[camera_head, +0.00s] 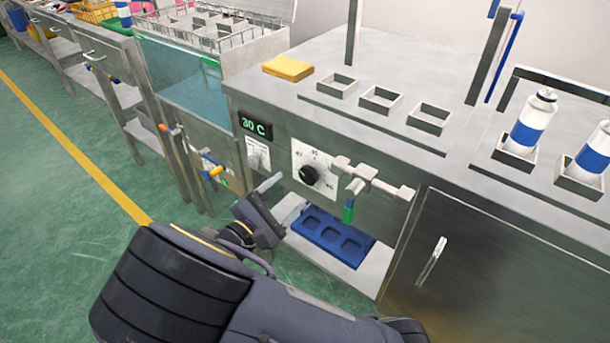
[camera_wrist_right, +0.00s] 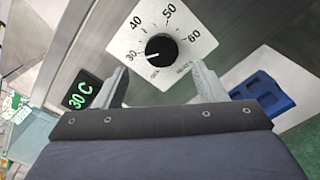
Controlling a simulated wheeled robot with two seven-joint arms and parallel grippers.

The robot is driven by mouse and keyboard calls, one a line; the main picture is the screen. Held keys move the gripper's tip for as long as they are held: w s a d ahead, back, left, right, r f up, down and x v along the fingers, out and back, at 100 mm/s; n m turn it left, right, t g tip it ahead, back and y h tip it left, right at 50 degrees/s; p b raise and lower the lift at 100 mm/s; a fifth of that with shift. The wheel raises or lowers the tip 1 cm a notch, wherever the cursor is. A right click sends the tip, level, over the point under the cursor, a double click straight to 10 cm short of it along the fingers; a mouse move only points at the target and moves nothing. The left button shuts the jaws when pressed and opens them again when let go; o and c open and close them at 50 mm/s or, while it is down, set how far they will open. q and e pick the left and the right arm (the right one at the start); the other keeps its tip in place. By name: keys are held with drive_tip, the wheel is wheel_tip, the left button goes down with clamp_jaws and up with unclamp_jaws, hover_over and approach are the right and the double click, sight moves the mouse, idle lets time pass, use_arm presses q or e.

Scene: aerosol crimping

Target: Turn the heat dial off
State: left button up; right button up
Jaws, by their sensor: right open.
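The heat dial (camera_head: 309,175) is a black round knob on a white square plate on the steel cabinet's front. In the right wrist view the knob (camera_wrist_right: 161,47) shows a scale from 30 to 60, and its white mark points towards 30. Small lettering below it is hard to read. A green display (camera_head: 256,125) reads 30 C; it also shows in the wrist view (camera_wrist_right: 82,89). My right gripper (camera_head: 270,184) is in front of the panel, left of and below the dial. In the wrist view its open, empty fingers (camera_wrist_right: 161,84) lie either side below the knob, apart from it.
A white switch panel (camera_head: 258,155) is left of the dial. A white valve fitting with a green tip (camera_head: 348,212) juts out to its right. A blue tray (camera_head: 332,237) sits on a low shelf below. A glass water bath (camera_head: 180,85) stands at left.

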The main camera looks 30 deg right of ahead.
sight(307, 177)
drive_tip(key=b+x, duration=0.1)
drive_tip(key=x, duration=0.6)
drive_tip(key=shift+d+b, duration=0.25)
drive_tip(key=shift+b, duration=0.05)
drive_tip(key=c, duration=1)
drive_tip(key=shift+o, duration=0.2)
